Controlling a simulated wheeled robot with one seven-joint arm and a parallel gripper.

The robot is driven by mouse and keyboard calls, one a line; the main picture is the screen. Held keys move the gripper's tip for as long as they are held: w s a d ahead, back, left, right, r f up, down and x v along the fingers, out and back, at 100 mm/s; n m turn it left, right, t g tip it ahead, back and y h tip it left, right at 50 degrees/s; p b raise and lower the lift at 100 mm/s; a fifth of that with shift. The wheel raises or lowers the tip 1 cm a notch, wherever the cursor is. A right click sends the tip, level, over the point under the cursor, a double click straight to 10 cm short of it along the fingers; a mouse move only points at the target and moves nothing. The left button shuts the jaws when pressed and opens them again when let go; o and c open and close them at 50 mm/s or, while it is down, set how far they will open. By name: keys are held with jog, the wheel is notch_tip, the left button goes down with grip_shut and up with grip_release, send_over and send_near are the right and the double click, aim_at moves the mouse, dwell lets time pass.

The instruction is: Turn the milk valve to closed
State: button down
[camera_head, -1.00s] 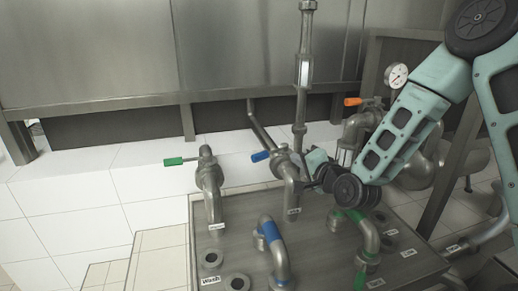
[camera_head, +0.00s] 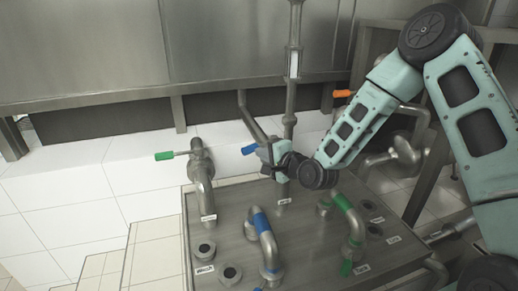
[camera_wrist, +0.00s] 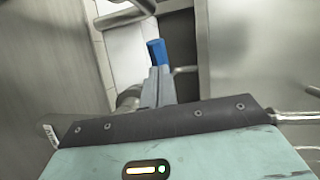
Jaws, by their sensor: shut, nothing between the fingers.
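Three valves with coloured handles stand at the plate; their labels are too small to read, so I cannot tell which is milk. The blue handle (camera_head: 249,150) sits on the middle pipe and points left. It also shows in the wrist view (camera_wrist: 157,52), just beyond my fingertips. My gripper (camera_head: 266,153) is shut and empty, right beside the blue handle, and hides most of that valve's body. In the wrist view its fingers (camera_wrist: 158,84) are together; I cannot tell whether they touch the handle. The green handle (camera_head: 164,156) points left. The orange handle (camera_head: 342,94) is partly behind my arm.
A metal plate (camera_head: 222,228) carries a blue-banded pipe (camera_head: 266,240), a green-banded pipe (camera_head: 350,225) and several short round sockets. A vertical pipe (camera_head: 291,80) rises behind my gripper. White tiled floor lies open at the left.

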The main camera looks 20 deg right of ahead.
aim_at(248, 147)
jog(key=shift+x, duration=0.95)
jog(key=shift+w+a+f, duration=0.1)
jog(key=shift+w+a, duration=0.15)
jog(key=w+a+b, duration=0.2)
jog(key=shift+w+b, duration=0.4)
jog(key=shift+w, duration=0.2)
jog(key=shift+r, duration=0.3)
